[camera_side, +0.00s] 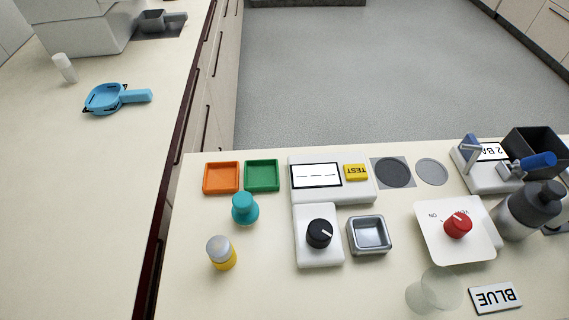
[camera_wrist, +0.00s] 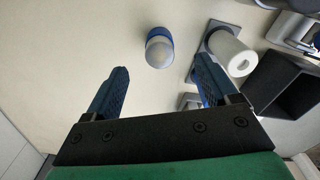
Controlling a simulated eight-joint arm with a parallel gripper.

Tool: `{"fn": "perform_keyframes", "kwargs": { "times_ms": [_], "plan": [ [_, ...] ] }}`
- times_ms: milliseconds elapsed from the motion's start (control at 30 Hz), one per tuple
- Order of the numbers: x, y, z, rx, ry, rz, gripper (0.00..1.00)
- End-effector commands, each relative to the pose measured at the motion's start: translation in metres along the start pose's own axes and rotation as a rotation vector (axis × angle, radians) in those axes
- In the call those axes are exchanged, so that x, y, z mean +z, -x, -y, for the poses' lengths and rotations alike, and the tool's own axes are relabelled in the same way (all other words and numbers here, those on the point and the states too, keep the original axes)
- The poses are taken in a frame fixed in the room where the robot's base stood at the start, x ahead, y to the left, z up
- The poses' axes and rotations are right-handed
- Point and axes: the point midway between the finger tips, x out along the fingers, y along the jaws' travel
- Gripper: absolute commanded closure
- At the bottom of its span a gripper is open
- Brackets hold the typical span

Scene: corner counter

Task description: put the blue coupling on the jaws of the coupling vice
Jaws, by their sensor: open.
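In the wrist view my gripper (camera_wrist: 160,82) is open, with its two blue fingers wide apart and nothing between them. Beyond the fingertips is a short upright cylinder with a blue body and pale grey top (camera_wrist: 158,50); it may be the blue coupling. It stands apart from the fingers. I cannot clearly make out the coupling vice or its jaws. A white hollow cylinder on a grey base (camera_wrist: 228,50) is right of the blue piece. In the side view a device with a blue handle (camera_side: 538,160) is at the right; my gripper is not visible there.
A black bin (camera_wrist: 262,88) is close to the right finger. The front left is clear.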

Motion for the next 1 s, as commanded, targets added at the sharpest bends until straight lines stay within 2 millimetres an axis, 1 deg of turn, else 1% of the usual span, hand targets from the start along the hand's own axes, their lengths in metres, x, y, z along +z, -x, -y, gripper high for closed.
{"fn": "perform_keyframes", "kwargs": {
  "times_ms": [200, 500, 700, 967, 1000],
  "plan": [
    [0.000, -0.020, 0.000, 0.000, 0.000, 0.000, 0.20],
    [0.000, -0.039, 0.000, 0.001, 0.000, -0.001, 0.20],
    [0.001, -0.044, 0.000, 0.001, 0.000, -0.001, 0.20],
    [0.001, -0.044, 0.000, 0.001, 0.000, -0.001, 0.20],
    [0.001, -0.044, 0.000, 0.001, 0.000, -0.001, 0.23]
  ]
}}
